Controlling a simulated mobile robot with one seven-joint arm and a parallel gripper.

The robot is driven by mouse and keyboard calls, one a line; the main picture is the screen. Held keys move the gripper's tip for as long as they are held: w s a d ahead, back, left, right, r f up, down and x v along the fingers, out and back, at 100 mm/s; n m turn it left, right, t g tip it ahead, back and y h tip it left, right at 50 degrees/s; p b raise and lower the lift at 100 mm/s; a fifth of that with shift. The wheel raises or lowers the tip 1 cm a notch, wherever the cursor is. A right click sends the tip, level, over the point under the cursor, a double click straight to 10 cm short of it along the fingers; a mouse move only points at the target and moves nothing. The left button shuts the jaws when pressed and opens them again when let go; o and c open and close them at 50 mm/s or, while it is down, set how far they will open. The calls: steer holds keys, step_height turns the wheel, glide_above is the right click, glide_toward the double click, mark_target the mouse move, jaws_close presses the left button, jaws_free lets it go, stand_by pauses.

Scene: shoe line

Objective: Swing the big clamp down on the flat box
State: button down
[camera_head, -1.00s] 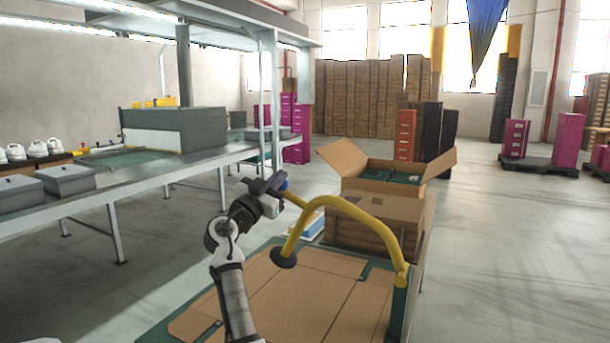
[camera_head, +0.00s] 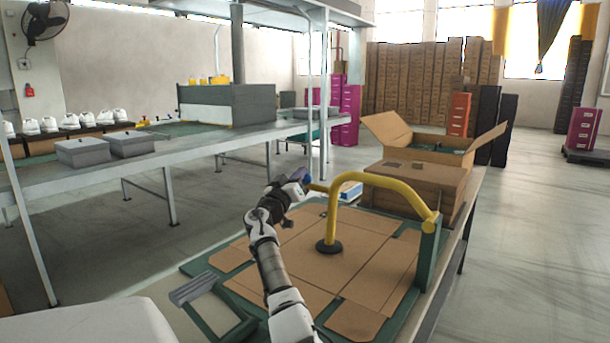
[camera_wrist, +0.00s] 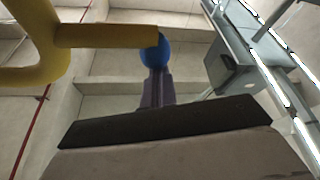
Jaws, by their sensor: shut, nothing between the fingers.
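The big clamp (camera_head: 377,180) is a bent yellow tube hinged on a green post at the right edge of the work table. Its round black foot (camera_head: 328,247) appears to rest on the middle of the flat box (camera_head: 292,247), an unfolded brown cardboard sheet. The clamp's handle ends in a blue ball (camera_wrist: 160,52), seen in the wrist view. My gripper (camera_head: 304,177) is at this handle end; its fingers (camera_wrist: 156,80) are shut with nothing between them, right at the ball. I cannot tell whether they touch it.
An open carton on a stack of flat cardboard (camera_head: 415,185) stands behind the clamp. A green frame with a grey bar (camera_head: 205,295) lies at the table's front left. A long bench (camera_head: 200,155) with grey boxes runs at the left.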

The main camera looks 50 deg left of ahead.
steer(key=shift+f+n+y+b, duration=0.3)
steer(key=shift+f+n, duration=0.3)
steer(key=shift+f, duration=0.5)
steer(key=shift+w, duration=0.1)
step_height(320, 180, up, 22)
steer(key=p, duration=1.3)
steer(key=shift+s, duration=0.35)
steer(key=shift+a+f, duration=0.1)
steer(key=shift+f, duration=0.05)
